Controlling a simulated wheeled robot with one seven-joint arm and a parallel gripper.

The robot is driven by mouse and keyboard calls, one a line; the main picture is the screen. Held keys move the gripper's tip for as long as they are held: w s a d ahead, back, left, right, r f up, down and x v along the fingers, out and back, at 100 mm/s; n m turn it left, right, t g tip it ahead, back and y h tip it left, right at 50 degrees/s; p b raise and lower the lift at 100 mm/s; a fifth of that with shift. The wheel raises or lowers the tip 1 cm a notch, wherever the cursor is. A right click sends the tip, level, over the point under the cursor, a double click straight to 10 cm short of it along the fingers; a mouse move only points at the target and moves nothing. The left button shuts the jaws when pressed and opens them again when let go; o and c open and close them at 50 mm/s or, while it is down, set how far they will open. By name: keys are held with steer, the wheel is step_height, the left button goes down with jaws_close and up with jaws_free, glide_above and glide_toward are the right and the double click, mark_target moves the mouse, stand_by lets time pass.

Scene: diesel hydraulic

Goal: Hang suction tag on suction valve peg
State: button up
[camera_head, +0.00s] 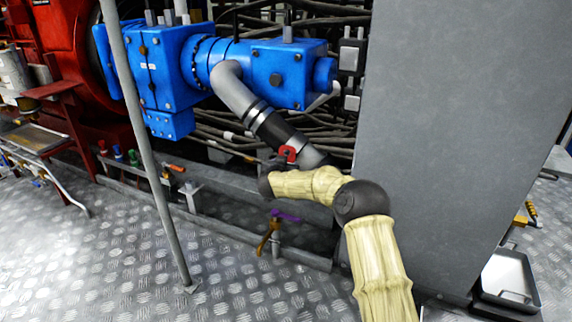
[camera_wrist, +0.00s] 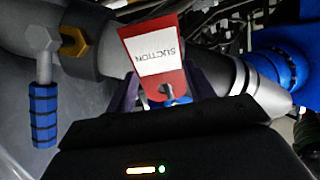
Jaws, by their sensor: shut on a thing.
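The suction tag (camera_wrist: 160,55) is a red plate with a white label reading SUCTION, upside down in the wrist view. My gripper (camera_wrist: 164,88) is shut on the tag's holed end, between two dark fingers. In the head view a small red piece (camera_head: 288,153) shows just above my dark wrist, against the lower grey pipe; I cannot tell for sure that it is the tag. A valve handle with a blue grip (camera_wrist: 44,112) and a brass hex fitting (camera_wrist: 75,42) are left of the tag, apart from it. I cannot make out the peg.
A grey pipe (camera_head: 236,88) slopes down from the blue hydraulic unit (camera_head: 270,73). A large grey cabinet (camera_head: 455,110) stands close on the right. A thin upright pole (camera_head: 145,140) is at left. A low valve with a purple handle (camera_head: 285,216) stands below my arm.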

stand_by(0.3)
steer(key=o, duration=1)
steer(key=shift+o, duration=0.2)
steer(key=shift+r, duration=0.1)
steer(key=p+v, duration=0.9)
steer(key=v, duration=0.8)
steer(key=shift+s, duration=0.15)
steer(key=shift+d+r, duration=0.1)
